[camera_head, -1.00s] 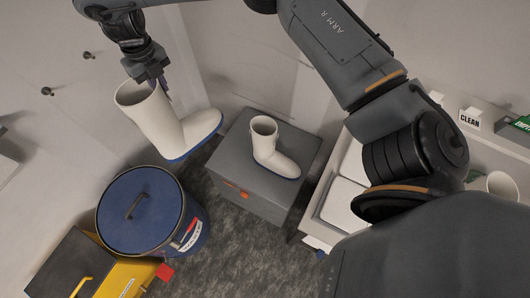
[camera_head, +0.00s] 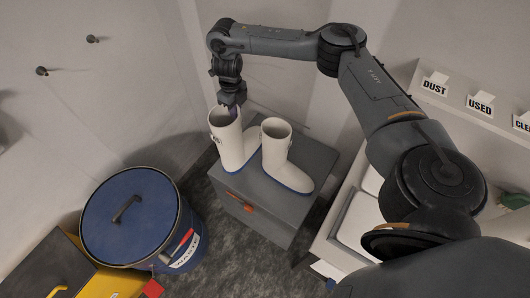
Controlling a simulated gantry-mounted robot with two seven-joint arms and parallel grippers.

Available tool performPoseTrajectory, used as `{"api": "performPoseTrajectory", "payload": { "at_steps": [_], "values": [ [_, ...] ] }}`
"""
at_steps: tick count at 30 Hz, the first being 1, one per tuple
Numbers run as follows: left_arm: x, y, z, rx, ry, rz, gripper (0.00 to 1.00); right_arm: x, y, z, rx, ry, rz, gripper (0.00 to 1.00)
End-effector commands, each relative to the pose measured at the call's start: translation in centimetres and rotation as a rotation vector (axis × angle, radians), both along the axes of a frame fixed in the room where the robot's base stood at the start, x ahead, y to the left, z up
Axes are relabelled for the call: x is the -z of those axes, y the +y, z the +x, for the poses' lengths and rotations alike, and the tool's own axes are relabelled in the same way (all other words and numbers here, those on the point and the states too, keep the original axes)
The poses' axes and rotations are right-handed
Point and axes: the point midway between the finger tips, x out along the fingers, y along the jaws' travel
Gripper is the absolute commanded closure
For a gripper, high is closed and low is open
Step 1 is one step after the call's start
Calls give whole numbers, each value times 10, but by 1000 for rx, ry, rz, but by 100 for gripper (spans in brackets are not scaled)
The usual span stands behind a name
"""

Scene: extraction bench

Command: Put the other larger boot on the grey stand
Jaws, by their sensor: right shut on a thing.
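My right gripper (camera_head: 233,104) is shut on the rim of a tall white boot (camera_head: 227,145) with a blue sole. This boot is upright over the left part of the grey stand's top (camera_head: 256,196); I cannot tell whether its sole touches the surface. Another white boot (camera_head: 276,146) with a blue sole stands upright on the stand, just right of the held one. The gripper's fingertips are partly hidden at the boot's opening. My left gripper is not in view.
A blue lidded waste drum (camera_head: 150,215) stands left of the stand, with a yellow and dark bin (camera_head: 60,270) at the lower left. A bench with white trays (camera_head: 352,222) is at the right, below a shelf with DUST (camera_head: 434,86) and USED (camera_head: 479,104) signs. Wall pegs (camera_head: 92,39) are at upper left.

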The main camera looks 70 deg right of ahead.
Motion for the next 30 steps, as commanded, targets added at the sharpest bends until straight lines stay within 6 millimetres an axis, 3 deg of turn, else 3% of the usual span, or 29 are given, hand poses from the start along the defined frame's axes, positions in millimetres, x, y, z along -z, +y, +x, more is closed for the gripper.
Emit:
{"api": "performPoseTrajectory", "payload": {
  "at_steps": [6, 16, 24, 30],
  "values": [
    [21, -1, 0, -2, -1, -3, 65, 32, -3, -2, 3, 0, 1, 100],
    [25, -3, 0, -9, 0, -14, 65, 57, -3, -2, 3, 1, 1, 100],
    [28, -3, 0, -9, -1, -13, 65, 90, -3, -2, 3, 0, 2, 100],
    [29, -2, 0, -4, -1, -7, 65, 99, -3, -2, 3, -1, 2, 100]
  ]
}}
